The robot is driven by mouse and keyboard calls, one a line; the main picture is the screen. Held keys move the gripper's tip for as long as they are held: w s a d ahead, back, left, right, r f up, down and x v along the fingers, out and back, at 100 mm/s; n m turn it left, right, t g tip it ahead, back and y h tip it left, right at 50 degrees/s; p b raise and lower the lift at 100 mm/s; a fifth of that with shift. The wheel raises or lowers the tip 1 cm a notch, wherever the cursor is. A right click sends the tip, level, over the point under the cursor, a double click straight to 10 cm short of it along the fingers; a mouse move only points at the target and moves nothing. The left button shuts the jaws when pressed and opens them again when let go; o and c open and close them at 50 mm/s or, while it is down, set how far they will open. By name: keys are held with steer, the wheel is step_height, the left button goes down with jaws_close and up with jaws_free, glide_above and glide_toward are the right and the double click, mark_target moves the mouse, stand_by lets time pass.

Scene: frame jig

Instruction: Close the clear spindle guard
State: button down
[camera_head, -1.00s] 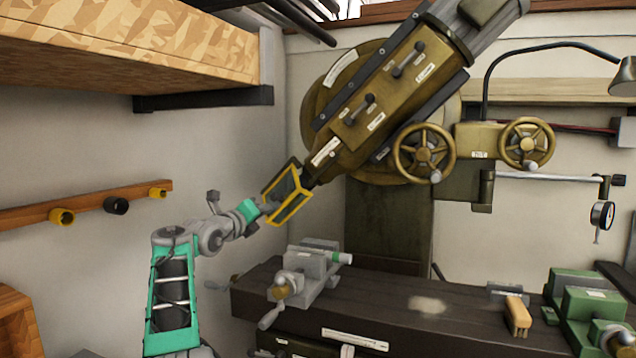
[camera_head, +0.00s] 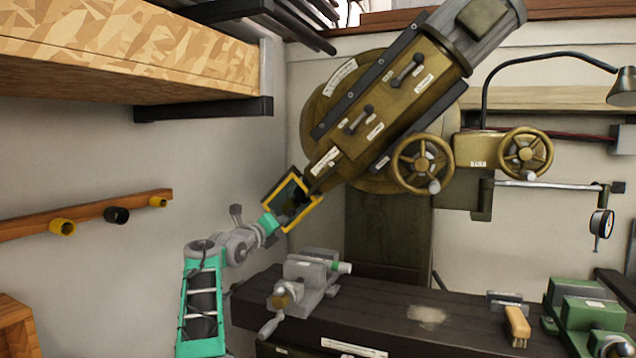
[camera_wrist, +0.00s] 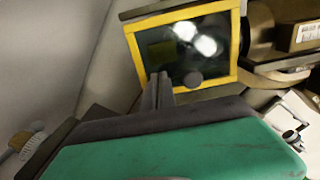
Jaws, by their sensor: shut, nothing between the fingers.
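The clear spindle guard (camera_head: 291,190) is a pane in a yellow frame at the lower end of the tilted brass-coloured spindle head (camera_head: 380,110). In the wrist view the guard (camera_wrist: 165,50) is seen nearly face on, with bright reflections and a dark round knob (camera_wrist: 193,79) near its lower edge. My gripper (camera_head: 278,216) is at the guard's lower left side in the head view. In the wrist view my gripper (camera_wrist: 160,78) is shut and empty, its fingertips overlapping the frame's lower edge. I cannot tell whether they touch it. The spindle's tip is largely hidden behind the guard.
A grey vise (camera_head: 308,280) stands on the dark machine table (camera_head: 385,305) below the guard. Two handwheels (camera_head: 422,163) stick out right of the head. A wooden shelf (camera_head: 130,50) overhangs at upper left, and a peg rail (camera_head: 90,215) runs along the left wall.

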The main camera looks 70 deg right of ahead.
steer(key=w+a+b, duration=0.1)
steer(key=a+b, duration=0.8)
steer(key=shift+b, duration=0.3)
steer(key=shift+w+a, duration=0.1)
steer(key=shift+a, duration=0.05)
